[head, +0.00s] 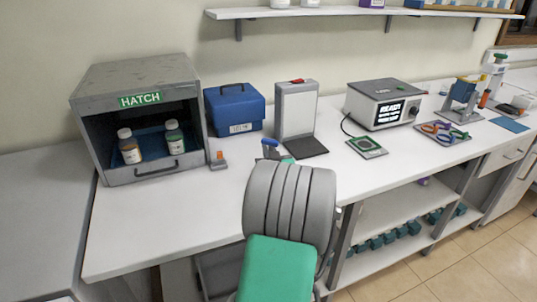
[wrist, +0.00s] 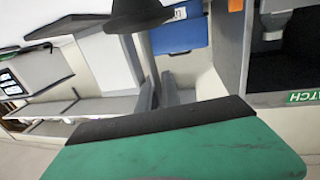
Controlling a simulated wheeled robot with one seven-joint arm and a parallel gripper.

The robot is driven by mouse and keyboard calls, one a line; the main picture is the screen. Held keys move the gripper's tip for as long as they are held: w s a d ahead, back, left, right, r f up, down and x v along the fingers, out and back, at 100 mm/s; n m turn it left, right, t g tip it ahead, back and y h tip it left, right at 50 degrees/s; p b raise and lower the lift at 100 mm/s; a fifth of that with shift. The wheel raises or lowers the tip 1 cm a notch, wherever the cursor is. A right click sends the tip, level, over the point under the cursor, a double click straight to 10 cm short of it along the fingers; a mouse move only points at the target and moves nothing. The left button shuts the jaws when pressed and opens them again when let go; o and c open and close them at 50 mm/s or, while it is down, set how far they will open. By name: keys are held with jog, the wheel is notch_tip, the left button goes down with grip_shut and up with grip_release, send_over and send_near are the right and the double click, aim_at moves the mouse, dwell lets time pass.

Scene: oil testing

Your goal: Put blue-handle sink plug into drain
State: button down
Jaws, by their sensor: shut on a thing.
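The blue-handle sink plug (head: 269,143) shows in the head view just past my arm, its blue handle in front of the grey upright panel. In the wrist view, a dark, flared shape (wrist: 140,14) at the top edge appears to be its stopper. My gripper (head: 271,153) is shut on the plug; its fingers are mostly hidden behind my own arm. I cannot make out a drain in either view.
The grey hatch box (head: 134,118) holds two bottles. Beside it are an orange-topped piece (head: 219,161) and a blue case (head: 235,109). The upright panel (head: 297,109) stands close to the plug. The bench's front-left surface (head: 165,225) is clear.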

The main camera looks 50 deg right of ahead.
jog(key=shift+f, duration=1.3)
jog(key=c, duration=1.5)
grip_release()
jog(key=shift+c, duration=0.2)
